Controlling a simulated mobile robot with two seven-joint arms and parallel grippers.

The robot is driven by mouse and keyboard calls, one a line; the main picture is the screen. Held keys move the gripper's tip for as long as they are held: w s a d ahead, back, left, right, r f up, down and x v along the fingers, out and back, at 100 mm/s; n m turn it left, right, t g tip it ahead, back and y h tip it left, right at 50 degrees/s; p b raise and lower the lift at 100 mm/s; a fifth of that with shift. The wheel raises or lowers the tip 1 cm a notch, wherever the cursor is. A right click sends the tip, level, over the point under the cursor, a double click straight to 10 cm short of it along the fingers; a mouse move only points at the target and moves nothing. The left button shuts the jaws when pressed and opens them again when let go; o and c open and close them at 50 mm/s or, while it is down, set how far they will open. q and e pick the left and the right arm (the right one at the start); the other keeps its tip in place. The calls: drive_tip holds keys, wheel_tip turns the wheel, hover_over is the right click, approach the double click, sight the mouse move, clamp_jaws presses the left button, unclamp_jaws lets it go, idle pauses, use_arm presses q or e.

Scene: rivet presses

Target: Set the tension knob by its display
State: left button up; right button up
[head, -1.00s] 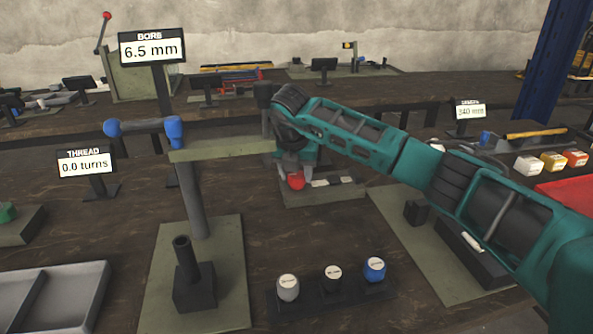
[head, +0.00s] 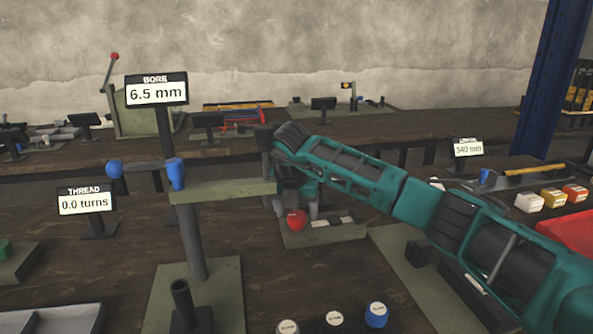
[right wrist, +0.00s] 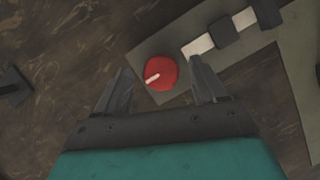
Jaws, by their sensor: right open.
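The red knob (head: 296,220) sits on a small grey-green plate in the head view, with a white pale-and-dark strip beside it. The right wrist view shows the knob (right wrist: 161,73) from above with a white pointer line on its top. My right gripper (head: 297,208) is open, pointing down over the knob. In the right wrist view its two fingertips (right wrist: 160,68) lie on either side of the knob, with gaps; I cannot tell how far above it they are. No display marked tension is readable. My left gripper is not in view.
A press with a blue-ended handle (head: 145,168) stands left of my right arm. Signs read bore 6.5 mm (head: 156,93), thread 0.0 turns (head: 85,203) and 340 mm (head: 468,149). Capped knobs (head: 334,320) stand in front. Small boxes (head: 552,198) lie at right.

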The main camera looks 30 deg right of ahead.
sight(296, 216)
wheel_tip(296, 216, up, 19)
drive_tip(key=p, duration=0.1)
idle(0.7)
